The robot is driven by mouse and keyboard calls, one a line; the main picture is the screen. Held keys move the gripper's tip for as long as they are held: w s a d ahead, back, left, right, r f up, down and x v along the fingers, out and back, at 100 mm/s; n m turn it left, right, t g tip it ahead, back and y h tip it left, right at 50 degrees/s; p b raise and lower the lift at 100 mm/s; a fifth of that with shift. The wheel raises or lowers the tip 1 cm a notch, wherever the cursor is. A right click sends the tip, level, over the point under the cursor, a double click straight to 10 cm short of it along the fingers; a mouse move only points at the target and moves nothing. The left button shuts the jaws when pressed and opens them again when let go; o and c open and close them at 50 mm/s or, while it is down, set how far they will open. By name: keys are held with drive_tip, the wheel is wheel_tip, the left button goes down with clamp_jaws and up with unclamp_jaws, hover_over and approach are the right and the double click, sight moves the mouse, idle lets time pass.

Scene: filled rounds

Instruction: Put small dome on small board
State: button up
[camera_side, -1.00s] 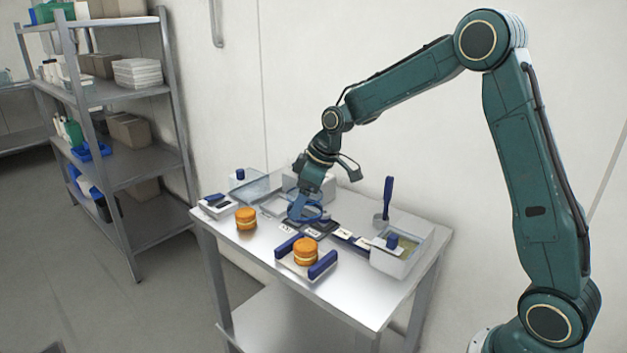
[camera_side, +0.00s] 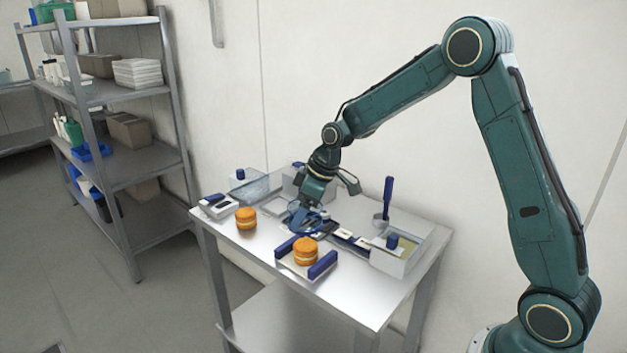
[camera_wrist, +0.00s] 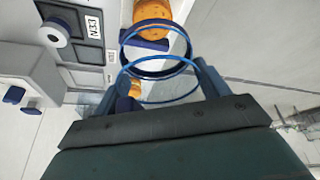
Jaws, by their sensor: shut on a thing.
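My gripper (camera_side: 306,206) is shut on a clear, blue-rimmed round piece (camera_side: 318,218), which I take for the small dome. In the wrist view, two blue rims of the dome (camera_wrist: 157,76) show between my fingers (camera_wrist: 165,80); its clear wall is hard to make out. It hangs just behind a pale board with blue side bars (camera_side: 291,260), likely the small board. An orange filled round (camera_side: 305,251) sits on that board. In the wrist view, an orange round (camera_wrist: 153,14) shows beyond the dome. I cannot tell whether the dome touches anything.
Another orange round (camera_side: 246,218) stands on the steel table (camera_side: 262,246) at left. A white device (camera_side: 216,206) and a clear lidded box (camera_side: 248,184) are at the back left. A tub (camera_side: 400,258) and an upright blue-handled tool (camera_side: 387,200) stand right. The front edge is clear.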

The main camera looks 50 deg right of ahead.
sight(303, 242)
drive_tip(key=shift+f, duration=5.05)
drive_tip(key=shift+s, duration=0.1)
drive_tip(key=shift+w, duration=0.25)
drive_tip(key=shift+f, duration=0.25)
drive_tip(key=o, duration=1.1)
drive_tip(key=shift+c, duration=0.2)
drive_tip(key=shift+r, duration=0.2)
drive_tip(key=shift+r, duration=3.35)
